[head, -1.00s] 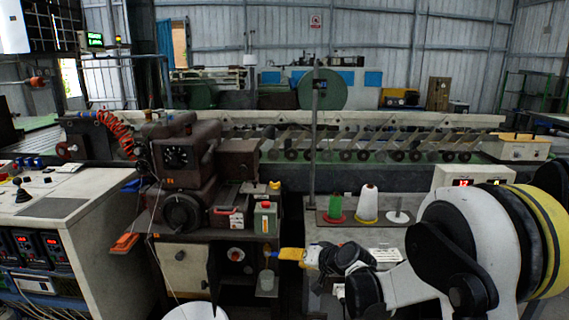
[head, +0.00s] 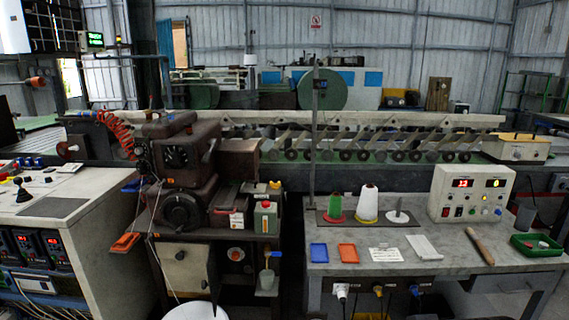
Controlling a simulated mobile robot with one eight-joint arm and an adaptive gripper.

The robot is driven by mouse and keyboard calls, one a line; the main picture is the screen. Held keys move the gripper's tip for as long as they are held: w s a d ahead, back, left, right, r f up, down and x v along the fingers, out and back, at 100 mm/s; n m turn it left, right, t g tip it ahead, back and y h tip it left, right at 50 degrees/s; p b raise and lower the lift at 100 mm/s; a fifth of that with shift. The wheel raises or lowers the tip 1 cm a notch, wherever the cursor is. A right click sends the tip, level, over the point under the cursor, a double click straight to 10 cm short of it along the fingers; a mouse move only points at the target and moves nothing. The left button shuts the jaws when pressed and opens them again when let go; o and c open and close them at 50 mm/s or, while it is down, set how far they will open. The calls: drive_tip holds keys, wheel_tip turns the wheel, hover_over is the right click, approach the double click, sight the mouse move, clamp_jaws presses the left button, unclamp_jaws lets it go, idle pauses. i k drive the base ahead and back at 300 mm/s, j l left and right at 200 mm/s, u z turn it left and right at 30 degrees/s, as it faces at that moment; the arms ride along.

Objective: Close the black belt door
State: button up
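The brown sewing machine (head: 180,165) stands on a cabinet left of centre in the head view. In the cabinet front, right of a cream panel (head: 186,268), a narrow black door (head: 213,280) stands out toward me, seen nearly edge-on. It appears open. Beside it is a dark recess (head: 248,268) with a red-and-white round part (head: 236,254) inside. The far side of the door and its hinge are hard to make out. My gripper is not in view.
A grey bench (head: 400,255) to the right holds thread cones (head: 367,205), blue and orange trays, a control box (head: 472,195) and a green tray (head: 536,244). A white round-topped object (head: 195,312) stands in front.

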sight(213, 284)
drive_tip(key=j+z, duration=0.15)
drive_tip(key=j, duration=3.75)
